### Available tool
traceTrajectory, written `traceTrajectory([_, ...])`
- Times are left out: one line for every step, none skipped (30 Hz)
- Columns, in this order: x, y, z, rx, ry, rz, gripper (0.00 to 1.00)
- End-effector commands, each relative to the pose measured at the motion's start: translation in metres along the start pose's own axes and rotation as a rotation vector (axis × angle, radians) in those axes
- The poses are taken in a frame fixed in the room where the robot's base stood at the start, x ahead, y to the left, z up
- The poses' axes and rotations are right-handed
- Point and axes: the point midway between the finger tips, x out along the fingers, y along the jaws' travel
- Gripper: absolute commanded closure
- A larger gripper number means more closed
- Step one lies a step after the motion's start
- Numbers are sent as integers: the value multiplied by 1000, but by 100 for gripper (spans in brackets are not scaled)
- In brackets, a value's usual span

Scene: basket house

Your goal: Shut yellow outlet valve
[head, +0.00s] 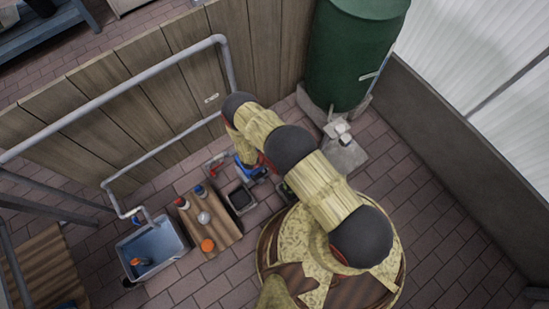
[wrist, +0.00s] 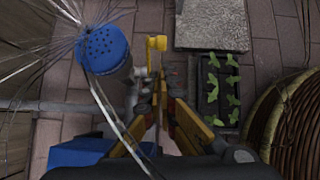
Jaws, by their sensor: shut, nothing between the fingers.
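The yellow valve handle (wrist: 157,43) shows in the wrist view at the top middle, above a pale grey fitting. My gripper (wrist: 160,92) is shut and empty. Its fingertips lie just below the yellow handle in the picture, and I see a gap between them and the handle. I cannot tell the height difference. The lower part of the fitting is partly hidden behind the fingers. In the head view my arm covers this area, and I cannot make out the yellow handle there.
A blue perforated round head (wrist: 103,48) with thin bristle-like strands stands close left of the handle. A seedling tray (wrist: 196,95) and grey slab (wrist: 212,25) lie right.

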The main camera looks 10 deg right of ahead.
Motion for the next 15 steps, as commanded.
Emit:
traceTrajectory([11, 0, 2, 4, 0, -2, 100])
traceTrajectory([15, 0, 4, 3, 0, -2, 100])
traceTrajectory([20, -1, 6, 3, 0, -2, 100])
traceTrajectory([23, -1, 8, 3, 0, -2, 100])
traceTrajectory([26, 0, 9, 3, 0, -2, 100])
traceTrajectory([29, 0, 10, 2, 0, -1, 100])
traceTrajectory([31, 0, 11, 1, 0, -1, 100])
traceTrajectory([32, 0, 12, 1, 0, -1, 100])
traceTrajectory([34, -1, 13, 1, 0, -2, 100])
traceTrajectory([35, -1, 13, 1, 0, -1, 100])
traceTrajectory([35, -1, 14, 1, 0, -1, 100])
traceTrajectory([36, 0, 14, 1, 0, -1, 100])
traceTrajectory([36, 0, 14, 1, 0, -1, 100])
traceTrajectory([36, 0, 15, 0, 0, -1, 100])
traceTrajectory([36, 0, 15, 0, 0, -1, 100])
